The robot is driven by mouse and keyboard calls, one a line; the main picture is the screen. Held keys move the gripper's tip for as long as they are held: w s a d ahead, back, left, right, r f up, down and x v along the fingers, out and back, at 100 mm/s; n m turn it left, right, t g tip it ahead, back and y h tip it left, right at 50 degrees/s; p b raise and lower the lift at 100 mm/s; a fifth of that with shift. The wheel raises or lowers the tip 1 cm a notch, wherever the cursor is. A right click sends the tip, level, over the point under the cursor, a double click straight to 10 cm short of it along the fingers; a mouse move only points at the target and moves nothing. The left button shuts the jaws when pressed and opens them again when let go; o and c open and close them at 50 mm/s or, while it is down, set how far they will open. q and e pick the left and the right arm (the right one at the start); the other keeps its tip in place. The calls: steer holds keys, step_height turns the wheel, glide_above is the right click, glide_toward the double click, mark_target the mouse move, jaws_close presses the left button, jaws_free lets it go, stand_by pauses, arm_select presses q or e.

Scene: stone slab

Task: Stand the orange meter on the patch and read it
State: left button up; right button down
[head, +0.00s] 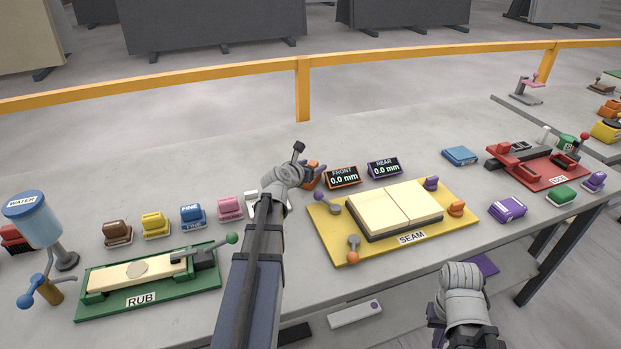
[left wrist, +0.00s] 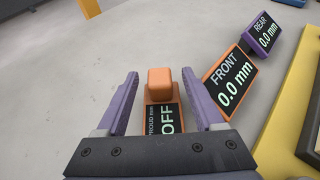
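In the head view, my left wrist (head: 288,176) mostly covers the meter (head: 315,178). A round patch (head: 137,268) lies in the pale strip on the green RUB fixture (head: 178,293), at the left. My right gripper (head: 464,292) is at the front right, away from the meter; its finger opening is not clear.
FRONT (head: 343,177) and REAR (head: 384,167) displays, both 0.0 mm, stand right of the meter. The yellow SEAM board (head: 338,237) is in front of them. Several coloured blocks, including a pink one (head: 229,207), line the left. A water dispenser (head: 36,222) stands far left.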

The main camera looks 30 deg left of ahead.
mark_target(312, 164)
arm_select(q)
jaws_close()
stand_by(0.3)
steer(key=shift+r, duration=0.1)
stand_by(0.4)
step_height(312, 164, up, 11)
steer(key=p, duration=1.1)
